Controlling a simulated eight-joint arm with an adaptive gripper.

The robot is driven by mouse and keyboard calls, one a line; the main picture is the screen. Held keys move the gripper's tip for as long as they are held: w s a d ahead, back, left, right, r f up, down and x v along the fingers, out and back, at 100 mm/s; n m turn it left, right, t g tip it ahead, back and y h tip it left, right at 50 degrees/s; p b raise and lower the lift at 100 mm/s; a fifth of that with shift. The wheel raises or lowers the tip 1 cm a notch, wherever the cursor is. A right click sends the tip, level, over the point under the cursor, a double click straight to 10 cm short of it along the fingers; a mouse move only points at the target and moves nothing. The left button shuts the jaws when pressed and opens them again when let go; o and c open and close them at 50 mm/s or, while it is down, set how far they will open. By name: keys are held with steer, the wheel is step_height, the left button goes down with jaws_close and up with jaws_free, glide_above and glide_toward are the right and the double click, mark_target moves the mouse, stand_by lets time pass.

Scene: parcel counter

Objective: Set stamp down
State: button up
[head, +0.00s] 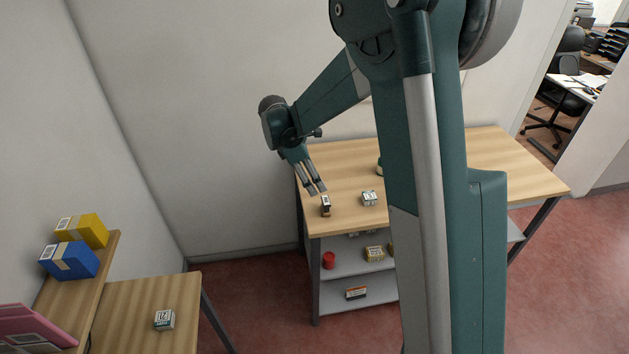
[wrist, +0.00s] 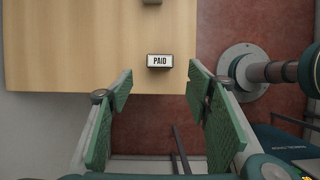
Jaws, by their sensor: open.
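The stamp (head: 325,207), a small dark block with a paler top, stands on the wooden counter (head: 345,170) near its front left corner. In the wrist view the stamp (wrist: 159,61) shows a white face reading "PAID", near the counter's edge. My gripper (head: 318,190) is just above and beside the stamp in the head view. In the wrist view my gripper (wrist: 160,78) is open, its green pads wide apart with nothing between them. The stamp appears just past the fingertips. The exact gap in depth is hard to tell.
A small labelled block (head: 369,198) stands right of the stamp. Shelves below hold a red cup (head: 328,260) and several small boxes. A side table (head: 140,300) at lower left carries another labelled block (head: 164,319). Blue (head: 70,262) and yellow (head: 88,229) parcels sit at left.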

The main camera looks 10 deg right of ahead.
stand_by(0.4)
steer(key=s+d+r+m+t+y, duration=0.1)
steer(key=s+d+r+m, duration=0.1)
steer(key=s+r+m, duration=0.4)
steer(key=s+d+r+m+t+y, duration=0.1)
steer(key=s+d+r+t, duration=0.15)
steer(key=s+r, duration=0.65)
steer(key=s+d+r+m+t+y, duration=0.1)
steer(key=s+m, duration=0.4)
steer(key=s, duration=0.6)
steer(key=s+d+m+t+y, duration=0.1)
steer(key=s+m+t, duration=0.1)
steer(key=s+m, duration=0.4)
steer(key=shift+s+r+t, duration=0.35)
steer(key=shift+s, duration=2)
step_height(320, 180, down, 7)
steer(key=b, duration=0.6)
steer(key=shift+r, duration=0.2)
